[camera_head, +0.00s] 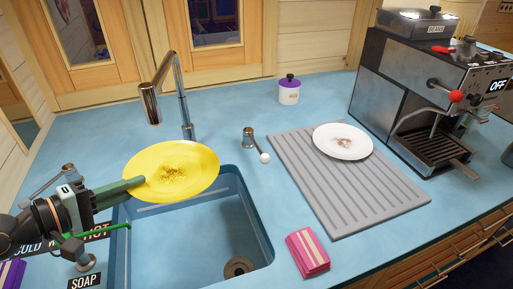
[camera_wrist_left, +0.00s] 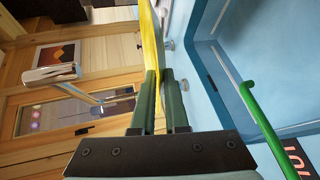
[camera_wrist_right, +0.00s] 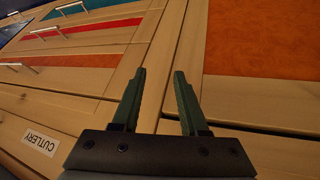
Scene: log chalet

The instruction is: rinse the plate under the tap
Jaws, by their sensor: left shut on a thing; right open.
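A yellow plate (camera_head: 172,171) with brown crumbs or stains in its middle is held over the back left of the sink (camera_head: 262,232). My left gripper (camera_head: 130,188) is shut on the plate's left rim. In the left wrist view the plate (camera_wrist_left: 150,40) shows edge-on between the fingers (camera_wrist_left: 160,100). The metal tap (camera_head: 168,85) rises behind the sink, its spout above and slightly left of the plate's middle; no water shows. It also appears in the left wrist view (camera_wrist_left: 65,82). My right gripper (camera_wrist_right: 158,100) is open and empty in front of wooden drawers.
A white plate (camera_head: 342,141) with a brown stain lies on the grey draining mat (camera_head: 365,200) at right. A pink sponge (camera_head: 308,252) lies right of the sink. A coffee machine (camera_head: 420,90), a purple-lidded jar (camera_head: 289,92) and a small lever (camera_head: 249,138) stand on the counter.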

